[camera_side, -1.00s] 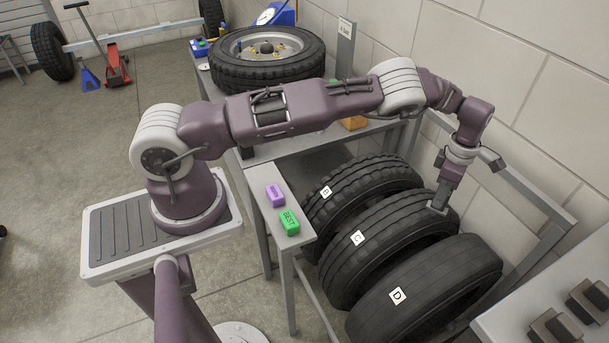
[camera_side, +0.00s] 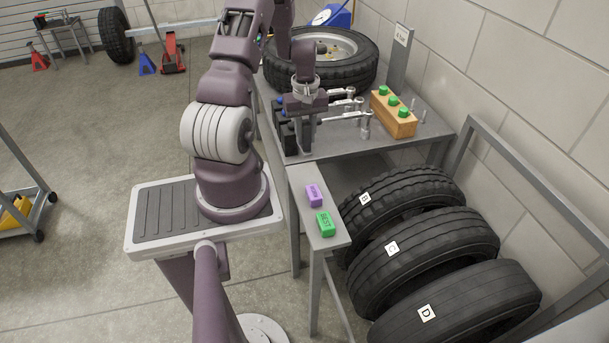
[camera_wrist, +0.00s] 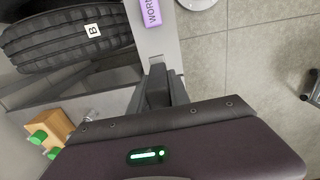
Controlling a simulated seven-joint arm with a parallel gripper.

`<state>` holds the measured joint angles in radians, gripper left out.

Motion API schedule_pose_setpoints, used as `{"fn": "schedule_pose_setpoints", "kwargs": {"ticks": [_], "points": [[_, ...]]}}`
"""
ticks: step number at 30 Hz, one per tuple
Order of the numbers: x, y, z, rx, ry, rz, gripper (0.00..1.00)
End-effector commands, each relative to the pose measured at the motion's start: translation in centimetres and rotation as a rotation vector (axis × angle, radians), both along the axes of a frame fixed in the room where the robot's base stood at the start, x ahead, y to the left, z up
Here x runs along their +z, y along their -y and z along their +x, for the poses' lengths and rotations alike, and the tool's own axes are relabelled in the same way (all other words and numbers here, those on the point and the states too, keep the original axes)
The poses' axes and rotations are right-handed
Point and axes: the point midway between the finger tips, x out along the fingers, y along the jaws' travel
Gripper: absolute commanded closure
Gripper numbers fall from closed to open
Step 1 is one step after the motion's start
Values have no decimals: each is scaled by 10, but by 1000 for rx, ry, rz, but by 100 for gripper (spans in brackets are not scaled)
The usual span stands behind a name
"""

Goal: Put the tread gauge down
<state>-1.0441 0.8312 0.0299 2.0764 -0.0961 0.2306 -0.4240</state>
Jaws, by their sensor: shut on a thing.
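My gripper (camera_side: 293,135) is low over the left front of the grey workbench (camera_side: 345,148), at the end of the folded arm. In the wrist view its dark jaws (camera_wrist: 158,84) are close together, above the grey bench edge. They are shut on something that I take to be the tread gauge. The gauge itself is mostly hidden by the jaws, and I cannot make out its shape. I cannot tell whether it touches the bench top.
Chrome tools (camera_side: 350,112) lie right of my gripper, before a wooden block (camera_side: 393,115) with green tops. A mounted tyre (camera_side: 325,68) lies behind. A purple tag (camera_side: 314,195) and green tag (camera_side: 326,223) sit on the narrow shelf, beside upright tyres (camera_side: 430,245).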

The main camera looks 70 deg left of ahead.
Motion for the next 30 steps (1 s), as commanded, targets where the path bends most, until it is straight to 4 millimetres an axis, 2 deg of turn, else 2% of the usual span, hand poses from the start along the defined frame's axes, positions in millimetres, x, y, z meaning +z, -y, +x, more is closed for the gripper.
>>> {"fn": "schedule_pose_setpoints", "kwargs": {"ticks": [6,14,26,27,29,30], "points": [[-45,2,-5,-15,-3,-5,100],[-93,2,-5,-12,-4,-4,100],[-101,1,-4,-11,-3,-2,100],[-100,1,-4,-11,-3,-1,70],[-100,1,-4,-11,-3,-1,58],[-100,1,-4,-11,-3,-1,56]]}}
